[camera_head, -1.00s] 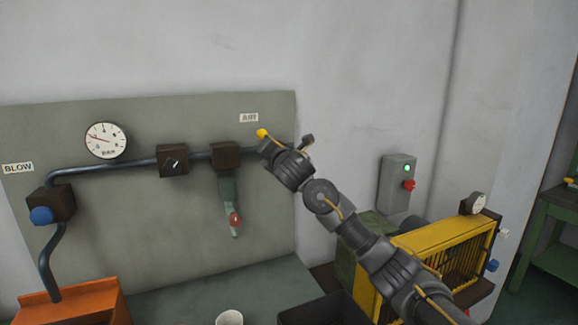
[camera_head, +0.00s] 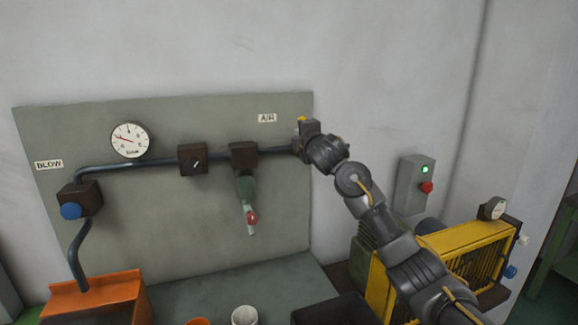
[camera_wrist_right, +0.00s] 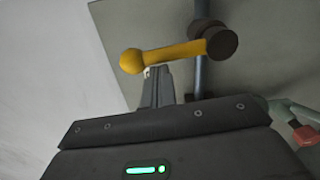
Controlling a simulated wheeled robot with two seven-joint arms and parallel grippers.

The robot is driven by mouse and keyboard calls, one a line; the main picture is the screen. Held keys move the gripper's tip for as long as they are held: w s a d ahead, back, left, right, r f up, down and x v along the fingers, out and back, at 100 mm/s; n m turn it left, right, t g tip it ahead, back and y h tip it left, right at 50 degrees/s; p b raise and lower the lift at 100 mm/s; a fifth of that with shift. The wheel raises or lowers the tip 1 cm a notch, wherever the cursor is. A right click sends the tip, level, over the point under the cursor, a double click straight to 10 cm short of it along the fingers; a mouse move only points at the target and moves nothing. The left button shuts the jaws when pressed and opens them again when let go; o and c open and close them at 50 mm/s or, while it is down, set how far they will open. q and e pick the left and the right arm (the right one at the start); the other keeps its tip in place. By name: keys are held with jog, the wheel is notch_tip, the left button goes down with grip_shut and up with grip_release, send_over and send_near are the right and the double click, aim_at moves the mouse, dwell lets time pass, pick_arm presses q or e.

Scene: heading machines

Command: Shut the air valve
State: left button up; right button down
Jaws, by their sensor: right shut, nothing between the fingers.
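The air valve's yellow lever (camera_wrist_right: 178,53) has a round knob and a dark pivot; in the right wrist view it lies across the pipe (camera_wrist_right: 202,78). In the head view only its yellow end (camera_head: 302,119) shows, at the pipe's right end, right of the AIR label (camera_head: 267,118). My right gripper (camera_head: 303,140) is at the valve and hides most of the lever. In the wrist view the right gripper (camera_wrist_right: 154,75) is shut and empty, its tips close beside the lever near the knob. I cannot tell whether they touch. My left gripper is out of view.
A switch box (camera_head: 413,184) and yellow machine (camera_head: 465,240) stand right.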

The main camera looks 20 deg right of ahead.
jog(key=shift+d, duration=0.25)
dwell(0.4)
jog(key=shift+a, duration=0.1)
jog(key=s+a+b, duration=0.3)
jog(key=s+b, duration=0.1)
jog(key=s, duration=0.7)
jog(key=shift+a, duration=0.3)
jog(key=shift+d, duration=0.1)
